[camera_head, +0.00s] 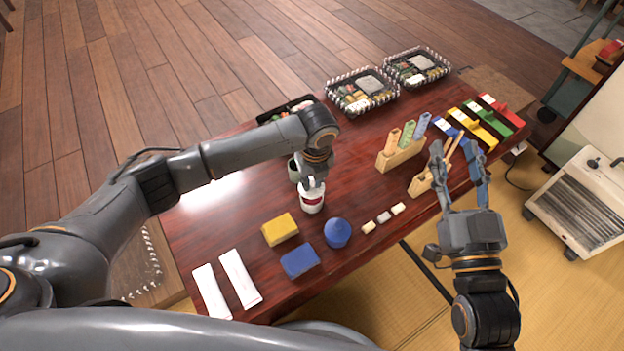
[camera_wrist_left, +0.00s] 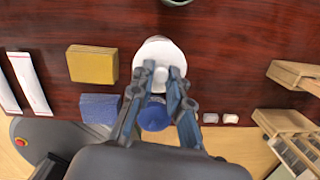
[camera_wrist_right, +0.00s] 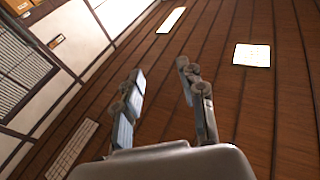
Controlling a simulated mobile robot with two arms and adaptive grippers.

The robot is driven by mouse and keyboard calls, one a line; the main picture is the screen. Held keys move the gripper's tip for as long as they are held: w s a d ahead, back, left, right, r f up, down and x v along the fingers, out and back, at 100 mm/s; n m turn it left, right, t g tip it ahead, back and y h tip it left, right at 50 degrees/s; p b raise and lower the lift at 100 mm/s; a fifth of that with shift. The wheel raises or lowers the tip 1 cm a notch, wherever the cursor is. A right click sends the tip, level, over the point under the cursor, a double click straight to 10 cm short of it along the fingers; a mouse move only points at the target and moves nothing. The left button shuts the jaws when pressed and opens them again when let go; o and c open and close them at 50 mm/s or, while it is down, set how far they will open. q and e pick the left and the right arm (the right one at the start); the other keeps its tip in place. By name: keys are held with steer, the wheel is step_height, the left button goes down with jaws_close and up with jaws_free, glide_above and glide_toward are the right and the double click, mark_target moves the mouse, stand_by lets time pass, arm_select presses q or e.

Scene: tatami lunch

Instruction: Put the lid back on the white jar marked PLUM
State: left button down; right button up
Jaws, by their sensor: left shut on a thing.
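The white jar (camera_head: 311,201) with a red label stands on the dark red table near its middle; I cannot read the label. My left gripper (camera_head: 312,184) is directly above it, pointing down. In the left wrist view, my left gripper (camera_wrist_left: 161,72) is shut on the knob of the round white lid (camera_wrist_left: 152,50). The lid is over the jar's mouth and hides it; I cannot tell whether it is fully seated. My right gripper (camera_head: 463,150) is open and empty, raised at the table's right side.
A green cup (camera_head: 293,171) is just behind the jar. In front are a yellow block (camera_head: 280,229), a blue block (camera_head: 300,261) and a blue domed object (camera_head: 337,233). Wooden holders (camera_head: 400,158) stand to the right. Packed lunch trays (camera_head: 362,91) lie at the back.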

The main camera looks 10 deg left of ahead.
arm_select(q)
steer(key=shift+f+b, duration=0.25)
steer(key=shift+b, duration=0.05)
steer(key=shift+f+b, duration=0.3)
steer(key=shift+f, duration=0.9)
arm_select(e)
steer(key=shift+s+a+r+t+y, duration=0.1)
steer(key=shift+s+r+t+y, duration=0.2)
steer(key=shift+r+t, duration=0.45)
steer(key=shift+s+d+r+t+y, duration=0.15)
steer(key=shift+s+r+t, duration=0.3)
steer(key=shift+r, duration=0.55)
steer(key=shift+s+a+r+t+y, duration=0.15)
steer(key=shift+s+r+t+y, duration=0.15)
steer(key=shift+r+t, duration=0.45)
steer(key=shift+r, duration=0.2)
steer(key=shift+w+f+g, duration=0.1)
steer(key=shift+f+g, duration=0.15)
steer(key=shift+g, duration=0.1)
steer(key=shift+w+f+g, duration=0.25)
steer(key=shift+f+g, duration=0.05)
steer(key=shift+f, duration=0.15)
arm_select(q)
steer(key=shift+p, duration=0.35)
arm_select(e)
steer(key=shift+w+f+g+h, duration=0.25)
steer(key=shift+f+g, duration=0.15)
steer(key=shift+f, duration=0.05)
steer(key=shift+w+f+h, duration=0.15)
steer(key=shift+f+h, duration=0.15)
